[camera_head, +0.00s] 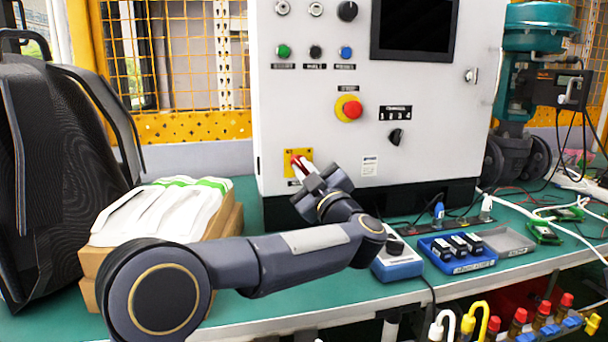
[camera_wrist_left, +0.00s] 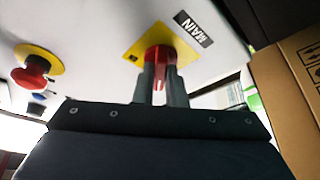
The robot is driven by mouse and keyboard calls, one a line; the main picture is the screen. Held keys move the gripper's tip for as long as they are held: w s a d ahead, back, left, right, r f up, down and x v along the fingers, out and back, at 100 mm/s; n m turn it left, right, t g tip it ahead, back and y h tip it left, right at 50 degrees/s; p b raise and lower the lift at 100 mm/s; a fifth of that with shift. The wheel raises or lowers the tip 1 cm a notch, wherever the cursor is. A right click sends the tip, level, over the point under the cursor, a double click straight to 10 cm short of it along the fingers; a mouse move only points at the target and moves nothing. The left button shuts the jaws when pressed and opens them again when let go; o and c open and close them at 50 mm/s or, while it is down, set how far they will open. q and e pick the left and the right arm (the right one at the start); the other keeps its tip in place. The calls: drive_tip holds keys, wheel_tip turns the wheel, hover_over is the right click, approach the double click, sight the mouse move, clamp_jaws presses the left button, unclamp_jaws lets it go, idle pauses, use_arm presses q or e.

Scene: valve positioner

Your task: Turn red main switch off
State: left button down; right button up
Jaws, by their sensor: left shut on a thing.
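The red main switch (camera_wrist_left: 158,54) sits on a yellow plate on the white control cabinet, beside a label reading MAIN in the left wrist view. In the head view the switch (camera_head: 297,158) shows low on the left of the cabinet front (camera_head: 330,120), partly hidden by my gripper. My left gripper (camera_wrist_left: 161,82) is shut on the red switch handle, one finger on each side of it. It also shows in the head view (camera_head: 304,167), reaching up to the switch from the front. My right gripper is not in view.
A red emergency button (camera_head: 351,109) on a yellow disc is above and right of the switch. Cardboard boxes with white packages (camera_head: 160,212) stand left of the cabinet. A blue tray (camera_head: 458,262) and a blue-grey device (camera_head: 398,264) lie on the green bench to the right.

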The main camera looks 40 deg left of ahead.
use_arm(q)
drive_tip(key=shift+n+g, duration=0.3)
drive_tip(key=shift+n, duration=0.5)
drive_tip(key=c, duration=1.5)
unclamp_jaws()
drive_tip(key=shift+d, duration=0.1)
drive_tip(key=r+v, duration=0.1)
drive_tip(key=v, duration=0.4)
drive_tip(key=r+p+v, duration=0.1)
drive_tip(key=v, duration=0.5)
drive_tip(key=d+r+p+v, duration=0.1)
drive_tip(key=v, duration=0.4)
drive_tip(key=shift+s+d+r, duration=0.2)
drive_tip(key=shift+s, duration=0.05)
